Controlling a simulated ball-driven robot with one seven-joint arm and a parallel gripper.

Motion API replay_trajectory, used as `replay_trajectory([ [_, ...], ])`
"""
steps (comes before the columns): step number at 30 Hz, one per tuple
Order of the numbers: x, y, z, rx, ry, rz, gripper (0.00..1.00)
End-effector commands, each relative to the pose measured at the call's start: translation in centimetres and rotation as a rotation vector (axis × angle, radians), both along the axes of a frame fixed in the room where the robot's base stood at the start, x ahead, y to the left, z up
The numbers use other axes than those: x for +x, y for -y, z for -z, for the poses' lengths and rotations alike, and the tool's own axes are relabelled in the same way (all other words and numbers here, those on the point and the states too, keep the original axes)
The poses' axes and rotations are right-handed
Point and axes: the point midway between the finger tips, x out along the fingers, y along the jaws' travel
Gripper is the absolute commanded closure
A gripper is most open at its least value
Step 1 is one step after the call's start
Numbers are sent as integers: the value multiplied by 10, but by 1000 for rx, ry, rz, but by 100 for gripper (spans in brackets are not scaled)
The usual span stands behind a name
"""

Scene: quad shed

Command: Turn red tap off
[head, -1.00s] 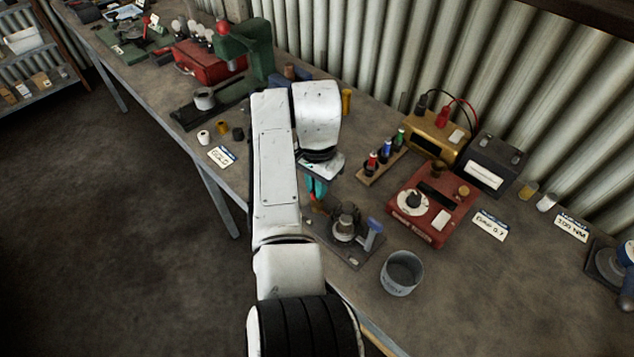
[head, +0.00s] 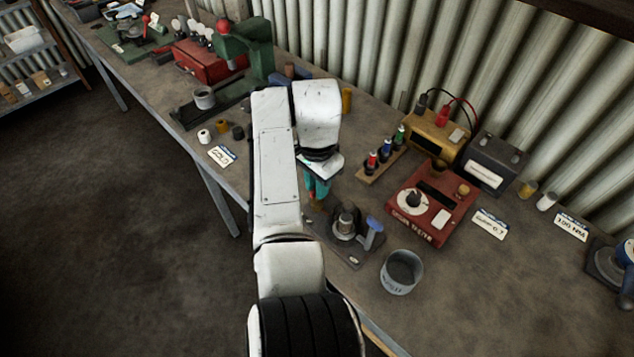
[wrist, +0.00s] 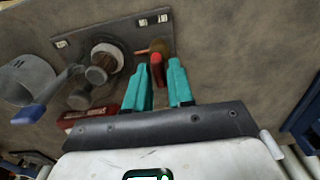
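The red tap handle (wrist: 157,70) shows in the wrist view as a short red lever at the right of a dark base plate (wrist: 130,27). My gripper (wrist: 161,75) has teal fingers, one on each side of the red lever. The fingers are apart, and I cannot tell whether either touches the lever. In the head view my gripper (head: 318,190) is at the left of the valve fixture, and the red handle is mostly hidden. The blue tap handle (head: 374,225) is on the fixture's right side; it also shows in the wrist view (wrist: 28,114).
A grey cup (head: 401,271) stands right of the fixture near the bench edge. A red tester box (head: 428,203) is behind it. A rack with several coloured bottles (head: 380,160) stands behind my gripper. Bare bench (head: 480,290) lies to the right.

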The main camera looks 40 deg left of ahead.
Motion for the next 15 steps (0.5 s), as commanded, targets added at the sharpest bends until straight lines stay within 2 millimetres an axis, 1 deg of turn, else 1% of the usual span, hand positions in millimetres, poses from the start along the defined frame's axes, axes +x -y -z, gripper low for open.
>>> replay_trajectory([
  [1, 0, 0, 0, -1, -1, 0, 72],
  [4, 0, 0, 1, -2, -2, -1, 62],
  [5, 0, 0, 1, -2, -2, -1, 62],
  [11, -1, 0, 1, -2, -3, -2, 62],
  [15, 0, 0, -7, -1, -1, -2, 62],
])
